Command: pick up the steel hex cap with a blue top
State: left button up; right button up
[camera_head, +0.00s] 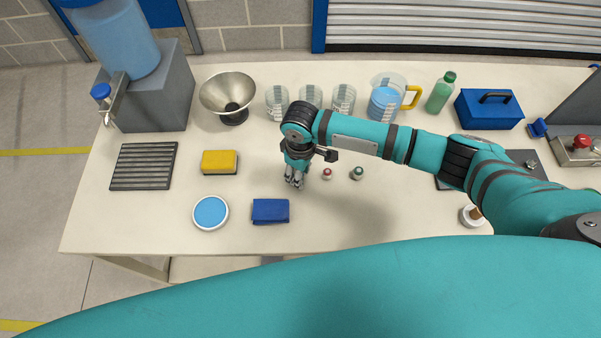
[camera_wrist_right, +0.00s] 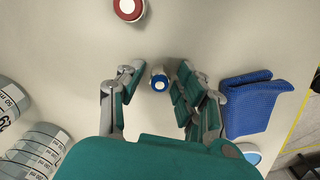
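The steel hex cap with a blue top (camera_wrist_right: 160,80) stands on the table between the fingers of my right gripper (camera_wrist_right: 157,90) in the right wrist view. A gap shows on the left finger's side; the right finger is close to the cap, and I cannot tell if it touches. In the head view my right gripper (camera_head: 295,182) points down at the table and hides this cap. The gripper is open around the cap. My left gripper is not in view.
A red-topped cap (camera_head: 327,174) and a green-topped cap (camera_head: 357,173) stand just right of the gripper. A folded blue cloth (camera_head: 270,211), blue-topped disc (camera_head: 210,212) and yellow sponge (camera_head: 219,161) lie left and in front. Beakers (camera_head: 277,103) and a funnel (camera_head: 228,92) stand behind.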

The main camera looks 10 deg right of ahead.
grip_shut()
jog(key=shift+r, duration=0.1)
